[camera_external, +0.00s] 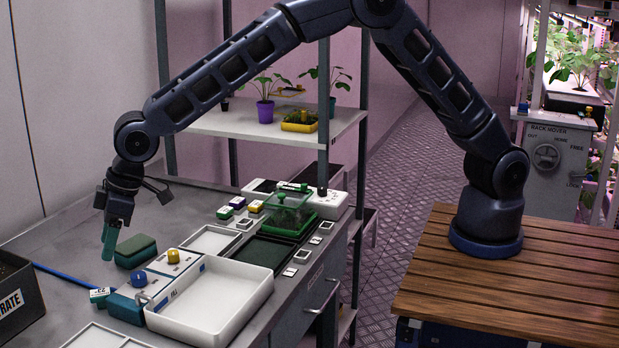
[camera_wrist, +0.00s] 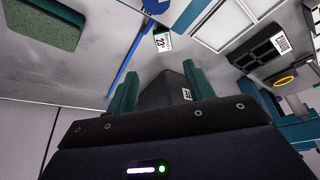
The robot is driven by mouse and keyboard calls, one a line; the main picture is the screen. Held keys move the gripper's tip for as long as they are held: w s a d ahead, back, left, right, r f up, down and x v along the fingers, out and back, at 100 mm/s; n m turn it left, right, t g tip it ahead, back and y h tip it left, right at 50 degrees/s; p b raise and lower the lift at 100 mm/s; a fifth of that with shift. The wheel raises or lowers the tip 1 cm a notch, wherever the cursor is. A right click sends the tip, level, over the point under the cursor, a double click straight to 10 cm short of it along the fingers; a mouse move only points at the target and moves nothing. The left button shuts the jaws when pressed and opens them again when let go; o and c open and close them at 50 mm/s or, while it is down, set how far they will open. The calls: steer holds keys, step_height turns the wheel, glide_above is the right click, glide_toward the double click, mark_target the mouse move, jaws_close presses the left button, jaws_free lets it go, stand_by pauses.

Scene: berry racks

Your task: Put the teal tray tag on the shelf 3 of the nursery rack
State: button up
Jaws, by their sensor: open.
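The teal tray tag (camera_external: 101,297) lies on the grey bench near its front left, beside a teal block with a blue knob. It has a white numbered face and also shows in the wrist view (camera_wrist: 163,40), beyond the fingertips. My gripper (camera_external: 110,245) points down above the bench, behind the tag and beside a dark green block (camera_external: 136,252). In the wrist view my gripper (camera_wrist: 160,77) has its two teal fingers apart, with nothing held between them. The nursery rack (camera_external: 270,125) stands behind the bench, with potted plants on one shelf; I cannot read its shelf numbers.
A white tray (camera_external: 212,318) and a dark tray (camera_external: 262,250) crowd the bench's right side. Green, purple and yellow tags stand farther back. A dark crate (camera_external: 18,300) is at the left edge, with a blue rod (camera_external: 60,276) beside it.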

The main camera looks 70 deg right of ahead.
mark_target(105, 288)
steer(key=x, duration=1.1)
steer(key=shift+s+a+f, duration=0.1)
steer(key=shift+s+a, duration=0.05)
steer(key=shift+a, duration=0.2)
steer(key=c, duration=1.1)
steer(key=shift+c, duration=0.2)
step_height(105, 288, up, 20)
